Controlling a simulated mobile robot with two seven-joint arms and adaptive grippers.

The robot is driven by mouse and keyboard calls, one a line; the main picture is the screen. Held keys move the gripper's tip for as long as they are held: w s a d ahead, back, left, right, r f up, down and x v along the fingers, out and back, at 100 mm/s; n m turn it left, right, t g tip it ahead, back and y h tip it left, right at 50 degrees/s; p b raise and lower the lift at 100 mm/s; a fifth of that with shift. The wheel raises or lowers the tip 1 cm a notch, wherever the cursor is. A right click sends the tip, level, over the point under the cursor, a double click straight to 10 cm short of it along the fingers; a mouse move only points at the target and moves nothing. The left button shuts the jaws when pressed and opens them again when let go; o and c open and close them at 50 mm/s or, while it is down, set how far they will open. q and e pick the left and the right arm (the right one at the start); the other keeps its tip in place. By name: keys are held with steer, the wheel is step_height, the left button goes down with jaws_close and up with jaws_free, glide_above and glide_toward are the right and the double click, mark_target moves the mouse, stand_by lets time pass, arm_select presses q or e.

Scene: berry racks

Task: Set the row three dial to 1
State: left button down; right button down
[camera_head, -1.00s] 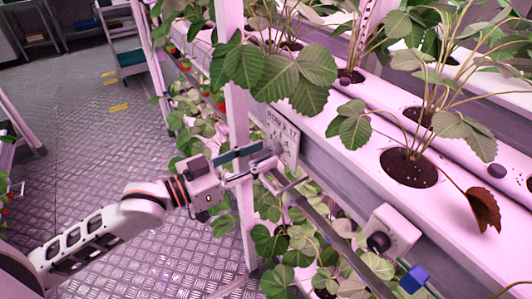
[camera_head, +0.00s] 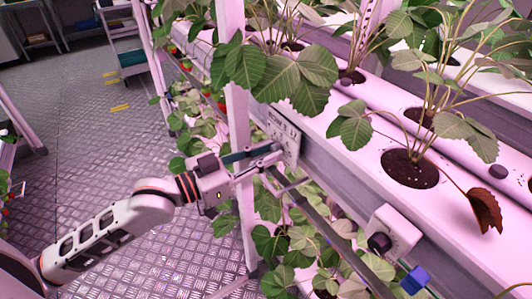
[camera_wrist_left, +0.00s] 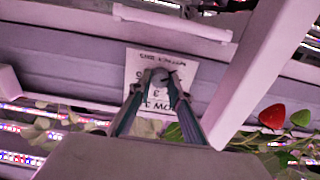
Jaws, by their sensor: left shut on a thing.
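The row three dial (camera_wrist_left: 158,76) is a small grey knob on a white plate (camera_wrist_left: 135,68) fixed to the side of the planting rack. The plate also shows in the head view (camera_head: 286,135), bearing "ROW 3" lettering. My left gripper (camera_wrist_left: 160,84) is shut on the dial, with one finger on each side of it. In the head view the left gripper (camera_head: 277,152) reaches the plate from the left, and its fingers cover the dial there. Which number the dial points to cannot be read. My right gripper is not in view.
A pale upright post (camera_head: 240,175) stands close beside the left gripper. A white box with a black knob (camera_head: 380,243) and a blue valve handle (camera_head: 415,279) sit on the rack at lower right. Strawberry plants crowd above and below.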

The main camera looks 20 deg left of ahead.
arm_select(q)
steer(key=shift+r+m+p, duration=0.2)
steer(key=shift+m+p, duration=0.3)
steer(key=shift+m, duration=0.2)
steer(key=shift+m+p, duration=0.75)
steer(key=shift+m, duration=0.75)
steer(key=shift+f+m+p, duration=0.1)
steer(key=shift+m+p, duration=0.95)
steer(key=shift+m, duration=0.35)
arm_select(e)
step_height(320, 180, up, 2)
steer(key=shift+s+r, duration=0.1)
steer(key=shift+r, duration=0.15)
arm_select(q)
steer(key=shift+f+m, duration=0.15)
steer(key=shift+m, duration=0.15)
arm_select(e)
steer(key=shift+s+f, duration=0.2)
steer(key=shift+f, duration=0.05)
arm_select(q)
steer(key=c, duration=1.8)
jaws_free()
steer(key=shift+c, duration=0.2)
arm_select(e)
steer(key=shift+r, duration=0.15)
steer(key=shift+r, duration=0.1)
